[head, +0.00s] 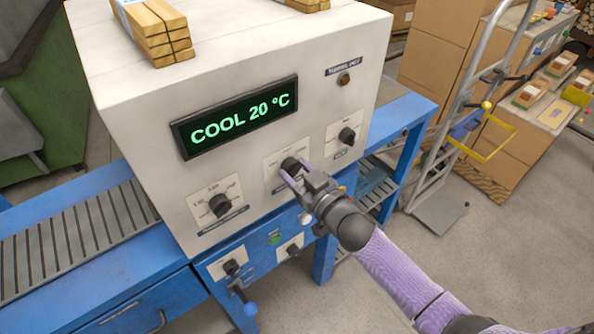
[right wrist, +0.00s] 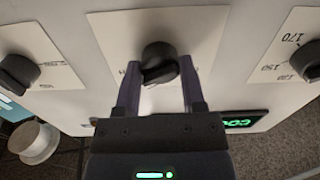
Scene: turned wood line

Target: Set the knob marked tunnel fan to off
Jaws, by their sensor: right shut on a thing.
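A white control box (head: 130,95) carries a row of dark knobs on pale plates. My right gripper (head: 287,173) is at the middle knob (head: 292,163), its fingers on either side of it. In the right wrist view the same knob (right wrist: 160,62) sits between the fingertips of my right gripper (right wrist: 158,85), which is shut on it. The arm and gripper cover much of this knob's plate, and I cannot read its name. A left knob (head: 220,204) and a right knob (head: 347,136) stand apart from the gripper. My left gripper is not in view.
A display (head: 236,118) reads COOL 20 °C. A dark brown lamp (head: 344,79) sits upper right. Below are a blue panel with two more knobs (head: 231,267) and a green button (head: 275,239). A roller conveyor (head: 75,245) runs left; a hand truck (head: 440,215) stands right.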

